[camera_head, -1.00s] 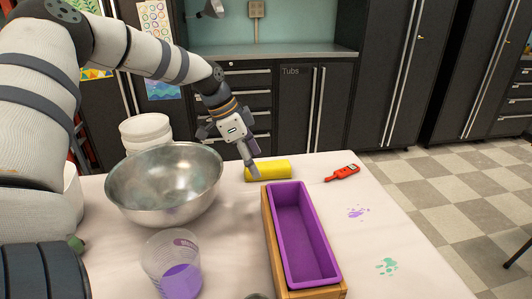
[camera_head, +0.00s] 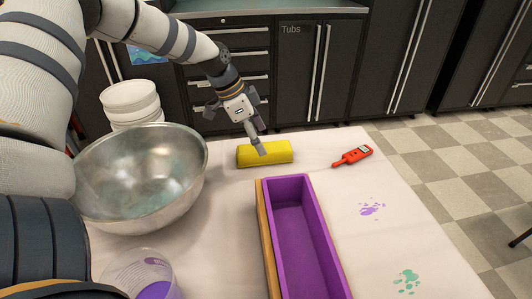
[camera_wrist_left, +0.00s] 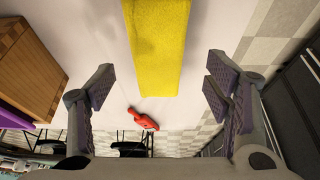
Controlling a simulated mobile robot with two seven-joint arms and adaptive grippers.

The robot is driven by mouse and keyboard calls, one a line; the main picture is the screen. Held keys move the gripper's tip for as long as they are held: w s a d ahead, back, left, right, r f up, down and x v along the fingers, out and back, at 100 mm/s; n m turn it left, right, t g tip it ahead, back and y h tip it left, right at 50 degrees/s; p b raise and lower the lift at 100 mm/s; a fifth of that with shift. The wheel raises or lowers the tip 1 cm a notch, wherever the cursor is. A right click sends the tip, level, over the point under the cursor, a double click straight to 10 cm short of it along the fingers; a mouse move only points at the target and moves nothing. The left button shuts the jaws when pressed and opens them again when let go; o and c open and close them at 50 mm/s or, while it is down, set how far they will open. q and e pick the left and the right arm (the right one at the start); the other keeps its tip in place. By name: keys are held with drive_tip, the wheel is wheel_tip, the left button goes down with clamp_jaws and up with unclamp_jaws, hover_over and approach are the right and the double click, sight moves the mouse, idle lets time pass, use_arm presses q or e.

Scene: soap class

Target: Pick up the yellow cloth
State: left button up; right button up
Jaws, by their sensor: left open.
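The yellow cloth (camera_head: 276,153) is a rolled or folded yellow block lying on the table near its far edge. My left gripper (camera_head: 258,148) is over its left part in the head view, with a finger in front of the cloth. In the left wrist view the cloth (camera_wrist_left: 158,45) lies beyond the open fingers of my left gripper (camera_wrist_left: 161,88), roughly centred between them. The jaws are empty. I cannot tell the exact height of the fingers above the cloth. My right gripper is not in view.
A purple mold (camera_head: 328,281) in a wooden box stands in front of the cloth. A steel bowl (camera_head: 170,205) and white tubs (camera_head: 130,99) are to the left. A cup with purple liquid (camera_head: 133,267) is in front. A red tool (camera_head: 351,156) lies to the right.

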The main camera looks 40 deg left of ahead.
use_arm(q)
drive_tip(key=x, duration=0.4)
drive_tip(key=shift+s+b, duration=0.3)
drive_tip(key=shift+b, duration=0.05)
drive_tip(key=shift+w+f, duration=0.25)
drive_tip(key=shift+f, duration=0.05)
drive_tip(key=shift+r, duration=0.2)
drive_tip(key=shift+c, duration=0.3)
drive_tip(key=c, duration=1.1)
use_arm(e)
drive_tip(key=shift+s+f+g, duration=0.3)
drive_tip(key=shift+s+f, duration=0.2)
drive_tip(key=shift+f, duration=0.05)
use_arm(q)
drive_tip(key=shift+r, duration=0.1)
wheel_tip(320, 180, up, 9)
drive_tip(key=shift+r+p, duration=0.1)
drive_tip(key=shift+p, duration=0.55)
drive_tip(key=shift+r, duration=0.35)
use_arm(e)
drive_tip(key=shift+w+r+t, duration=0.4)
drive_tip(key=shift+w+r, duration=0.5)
